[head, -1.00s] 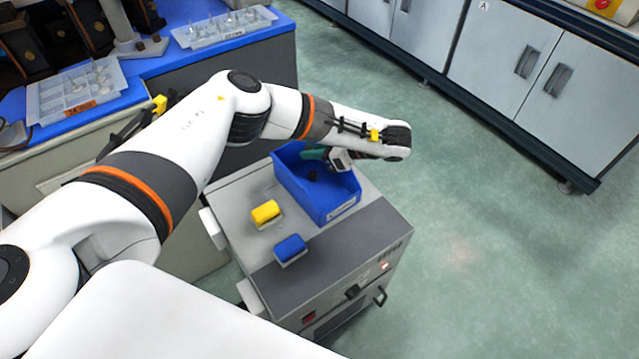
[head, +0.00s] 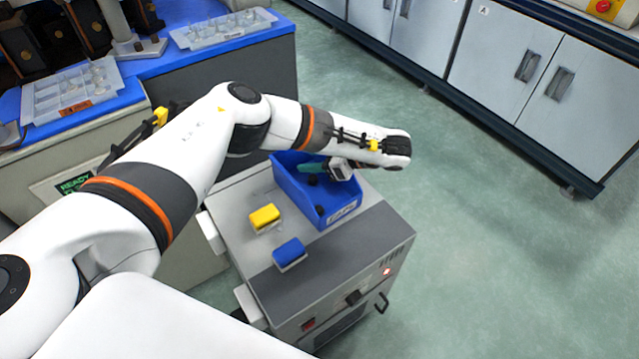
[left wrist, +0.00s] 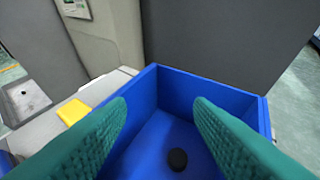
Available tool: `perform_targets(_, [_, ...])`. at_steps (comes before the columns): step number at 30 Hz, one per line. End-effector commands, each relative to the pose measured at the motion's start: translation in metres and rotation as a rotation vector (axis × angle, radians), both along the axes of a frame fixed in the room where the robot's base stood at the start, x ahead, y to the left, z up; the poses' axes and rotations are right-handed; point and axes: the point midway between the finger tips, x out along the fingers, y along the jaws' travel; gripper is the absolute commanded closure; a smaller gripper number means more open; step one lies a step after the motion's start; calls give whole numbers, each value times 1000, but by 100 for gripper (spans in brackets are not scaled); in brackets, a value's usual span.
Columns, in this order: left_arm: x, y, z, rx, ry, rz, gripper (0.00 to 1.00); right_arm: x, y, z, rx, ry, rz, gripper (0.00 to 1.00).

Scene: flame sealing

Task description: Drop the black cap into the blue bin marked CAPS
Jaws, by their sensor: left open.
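The blue bin (head: 338,207) stands on the cart top, with a pale label on its front that is too small to read surely. It also fills the middle of the left wrist view (left wrist: 200,88). The black cap (left wrist: 177,159) lies on the bin's floor, seen between my fingers and apart from them. My left gripper (head: 312,167) is over the bin. Its green fingers (left wrist: 158,135) are spread wide with nothing between them. In the head view my left wrist hides part of the bin's far side. My right gripper is not in view.
A yellow block (head: 264,216) and a blue block (head: 289,252) sit on the grey cart top (head: 240,235) left of and in front of the bin. A blue-topped bench (head: 190,55) with clear trays is behind. The floor at right is clear.

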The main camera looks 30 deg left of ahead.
Motion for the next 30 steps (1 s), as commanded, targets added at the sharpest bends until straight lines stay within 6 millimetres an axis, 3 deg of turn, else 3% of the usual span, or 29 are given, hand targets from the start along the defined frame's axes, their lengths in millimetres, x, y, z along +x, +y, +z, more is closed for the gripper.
perform_targets(8, [2, -18, 13, 0, -1, -4, 52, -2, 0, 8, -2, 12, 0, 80])
perform_targets(19, [6, -85, 48, 1, -4, -3, 52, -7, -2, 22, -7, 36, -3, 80])
perform_targets(23, [7, -98, 54, 1, -1, -2, 52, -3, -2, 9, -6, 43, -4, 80])
perform_targets(30, [7, -106, 58, 0, 0, 0, 52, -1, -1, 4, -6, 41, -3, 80])
